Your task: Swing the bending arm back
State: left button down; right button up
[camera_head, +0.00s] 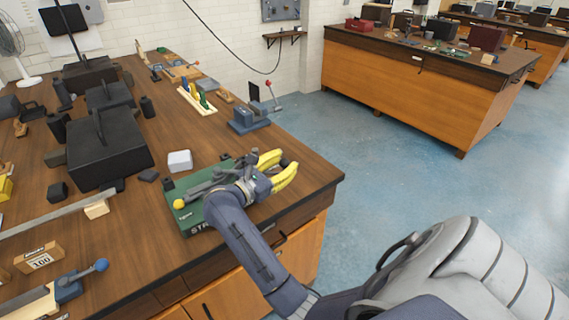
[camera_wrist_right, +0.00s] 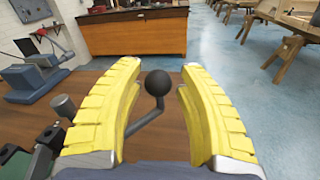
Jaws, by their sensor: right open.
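The bending tool has a green base (camera_head: 192,212) with partly hidden lettering and dark grey metal parts on top, near the front right of the wooden bench. A yellow ball (camera_head: 179,204) sits at its left end. In the right wrist view the bending arm ends in a bent grey rod (camera_wrist_right: 146,121) with a black ball knob (camera_wrist_right: 157,83). My right gripper (camera_head: 283,165) is open at the tool's right side. In the right wrist view its yellow fingers (camera_wrist_right: 158,100) stand either side of the knob, with gaps on both sides. My left gripper is not in view.
A small blue-grey vise-like tool (camera_head: 248,118) with a red-knobbed lever stands behind the bending tool. The bench's right edge (camera_head: 330,183) is close to the gripper, with open floor beyond.

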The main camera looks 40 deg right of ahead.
jog(key=a, duration=0.7)
jog(key=shift+s+a, duration=0.15)
jog(key=shift+s, duration=0.3)
